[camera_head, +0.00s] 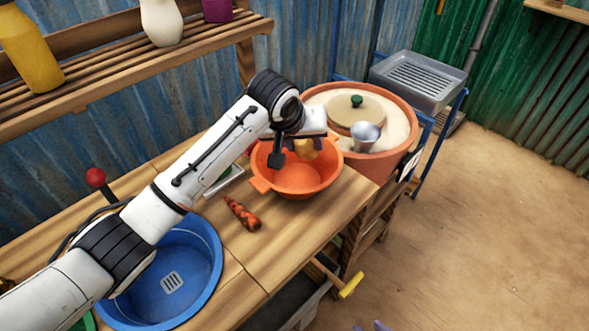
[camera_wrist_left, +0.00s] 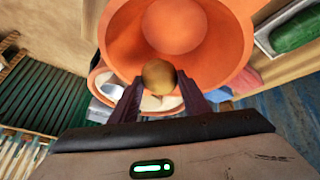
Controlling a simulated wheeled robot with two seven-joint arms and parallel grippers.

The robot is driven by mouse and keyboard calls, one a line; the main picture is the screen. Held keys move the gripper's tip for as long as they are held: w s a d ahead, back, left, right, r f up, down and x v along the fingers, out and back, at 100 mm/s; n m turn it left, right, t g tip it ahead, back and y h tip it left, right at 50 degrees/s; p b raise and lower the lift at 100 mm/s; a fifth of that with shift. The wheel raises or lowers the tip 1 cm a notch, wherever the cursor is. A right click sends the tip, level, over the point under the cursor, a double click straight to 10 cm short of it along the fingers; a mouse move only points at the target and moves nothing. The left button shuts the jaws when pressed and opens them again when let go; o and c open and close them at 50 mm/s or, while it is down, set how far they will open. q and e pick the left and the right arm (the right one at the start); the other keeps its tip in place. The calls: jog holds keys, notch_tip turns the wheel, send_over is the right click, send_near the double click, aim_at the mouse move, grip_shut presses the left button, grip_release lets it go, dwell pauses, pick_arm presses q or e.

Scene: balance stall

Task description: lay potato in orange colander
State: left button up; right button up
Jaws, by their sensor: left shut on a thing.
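The orange colander (camera_head: 300,180) stands on the wooden table near its right end, with its bowl open upward. My left gripper (camera_head: 292,152) is at the colander's far side, over its bowl. It is shut on a brown, round potato (camera_head: 307,149). The left wrist view shows the potato (camera_wrist_left: 158,75) between the two dark fingers, in front of the colander (camera_wrist_left: 221,50). Whether the potato touches the colander cannot be told. My right gripper is not in view.
A carrot (camera_head: 242,214) lies on the table left of the colander. A blue basin (camera_head: 205,262) stands at the near left. A large clay pot (camera_head: 401,119) with a lid and metal cup (camera_head: 365,135) stands behind the colander. Bottles stand on the shelf (camera_head: 130,70).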

pick_arm(q)
jog(key=shift+f+b, duration=0.7)
jog(key=shift+f, duration=1.7)
dwell(0.9)
dwell(0.4)
jog(key=o, duration=1.2)
jog(key=v, duration=1)
jog(key=shift+s+r, duration=0.1)
jog(key=shift+r, duration=0.05)
